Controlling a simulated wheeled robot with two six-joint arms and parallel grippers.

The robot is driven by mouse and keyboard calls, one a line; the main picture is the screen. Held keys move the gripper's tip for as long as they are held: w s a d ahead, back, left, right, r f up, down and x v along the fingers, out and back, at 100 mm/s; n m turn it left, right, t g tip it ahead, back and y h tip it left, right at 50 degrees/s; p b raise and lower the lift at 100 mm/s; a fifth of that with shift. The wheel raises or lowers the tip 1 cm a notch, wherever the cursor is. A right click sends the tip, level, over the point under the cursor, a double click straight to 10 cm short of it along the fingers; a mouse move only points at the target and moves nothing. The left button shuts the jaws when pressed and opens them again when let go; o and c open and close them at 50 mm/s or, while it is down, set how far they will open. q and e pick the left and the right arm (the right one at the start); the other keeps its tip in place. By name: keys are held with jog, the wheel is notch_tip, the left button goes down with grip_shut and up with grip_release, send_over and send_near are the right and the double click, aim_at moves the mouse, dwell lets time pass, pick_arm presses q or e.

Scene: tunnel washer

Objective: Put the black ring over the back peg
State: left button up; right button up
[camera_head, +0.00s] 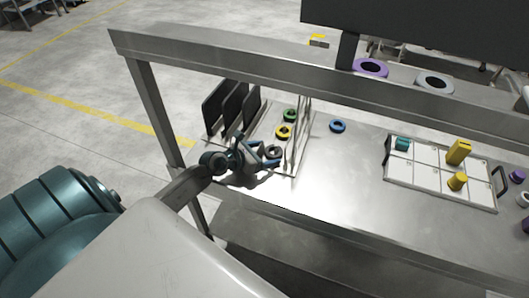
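A black ring (274,151) is at the left end of the steel table, at the tips of my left gripper (270,154). The two fingers are spread, with the ring between or just beyond their tips; I cannot tell whether they touch it. A yellow ring (283,132) and a green ring (290,115) lie behind the black one in a row. I cannot make out a back peg clearly; thin uprights stand just right of the rings. My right gripper is out of view.
Dark upright panels (232,108) stand left of the rings. A blue ring (337,126) lies to the right. A white divided tray (428,178) holds yellow and teal pieces. A steel shelf rail (290,72) above carries purple (370,68) and grey (434,83) rings. The table's middle is clear.

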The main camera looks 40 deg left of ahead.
pick_arm(q)
jog(key=shift+s+a+f, duration=0.1)
jog(key=shift+s+f, duration=0.15)
jog(key=shift+f, duration=0.05)
jog(key=shift+s+a+r, duration=0.1)
jog(key=shift+s+a, duration=0.05)
jog(key=shift+s, duration=0.15)
jog(key=v, duration=0.6)
jog(key=p+v, duration=0.1)
jog(key=v, duration=0.3)
jog(key=shift+w+r, duration=0.15)
jog(key=shift+r, duration=0.25)
